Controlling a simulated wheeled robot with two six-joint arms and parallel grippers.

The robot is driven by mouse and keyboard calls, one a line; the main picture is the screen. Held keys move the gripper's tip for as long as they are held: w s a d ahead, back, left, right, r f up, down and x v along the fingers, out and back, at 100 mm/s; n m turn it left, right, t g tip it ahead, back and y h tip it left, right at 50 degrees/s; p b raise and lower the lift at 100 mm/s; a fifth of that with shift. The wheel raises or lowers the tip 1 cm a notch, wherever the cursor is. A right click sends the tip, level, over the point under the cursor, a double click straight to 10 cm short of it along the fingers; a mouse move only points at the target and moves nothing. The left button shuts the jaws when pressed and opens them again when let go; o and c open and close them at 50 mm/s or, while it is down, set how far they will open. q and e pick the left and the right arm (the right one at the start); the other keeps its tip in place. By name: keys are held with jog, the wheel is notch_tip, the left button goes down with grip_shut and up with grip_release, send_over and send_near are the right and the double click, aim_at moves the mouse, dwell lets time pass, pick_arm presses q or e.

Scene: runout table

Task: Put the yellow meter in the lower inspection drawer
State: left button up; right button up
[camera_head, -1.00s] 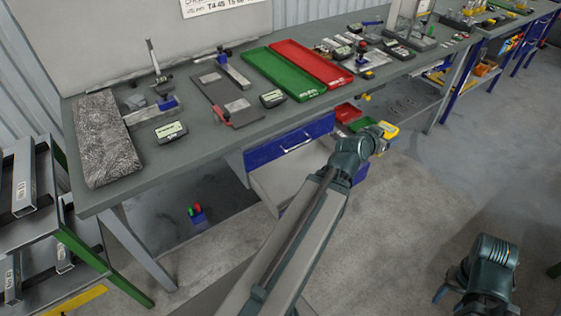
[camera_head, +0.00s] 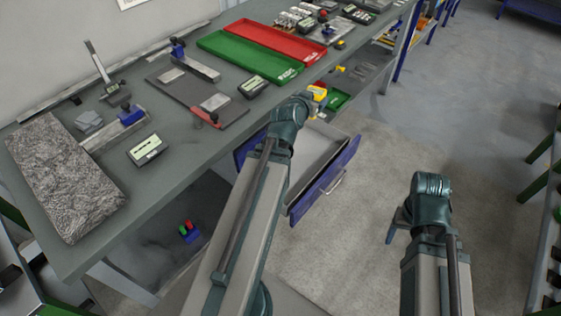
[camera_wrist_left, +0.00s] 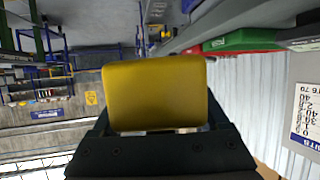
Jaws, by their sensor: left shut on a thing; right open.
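The yellow meter (camera_head: 318,92) is at the end of my left arm, and its yellow face fills the middle of the left wrist view (camera_wrist_left: 155,92). My left gripper (camera_head: 312,106) is shut on it and holds it above the floor at the table's front edge. The jaws are mostly hidden behind my wrist in the head view. The lower inspection drawer (camera_head: 326,187) is pulled open, with its blue front and handle to the right of my left forearm and its pale inside partly visible. My right gripper (camera_head: 397,224) is open and empty, right of the drawer.
A blue upper drawer front (camera_head: 250,146) shows partly behind my left arm. The table (camera_head: 190,160) carries a green tray (camera_head: 245,62), a red tray (camera_head: 270,40), a stone plate (camera_head: 62,178) and several gauges. The floor (camera_head: 375,150) right of the drawer is clear.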

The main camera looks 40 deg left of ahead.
pick_arm(q)
jog(key=n+y+b, duration=0.2)
jog(key=b, duration=1.5)
send_over(305, 166)
notch_tip(305, 166, down, 19)
jog(key=shift+f, duration=0.1)
notch_tip(305, 166, down, 14)
jog(key=b, duration=1.4)
jog(key=shift+f, duration=0.25)
jog(key=a, duration=0.1)
jog(key=a+r, duration=0.1)
jog(key=a, duration=0.1)
jog(key=shift+w+a, duration=0.1)
jog(key=shift+a, duration=0.75)
jog(key=a, duration=0.3)
jog(key=shift+w+a, duration=0.25)
jog(key=shift+a, duration=0.15)
jog(key=shift+s+d+f+b, duration=0.1)
jog(key=shift+d+f+b, duration=0.1)
jog(key=shift+f+b, duration=0.35)
jog(key=shift+f, duration=0.1)
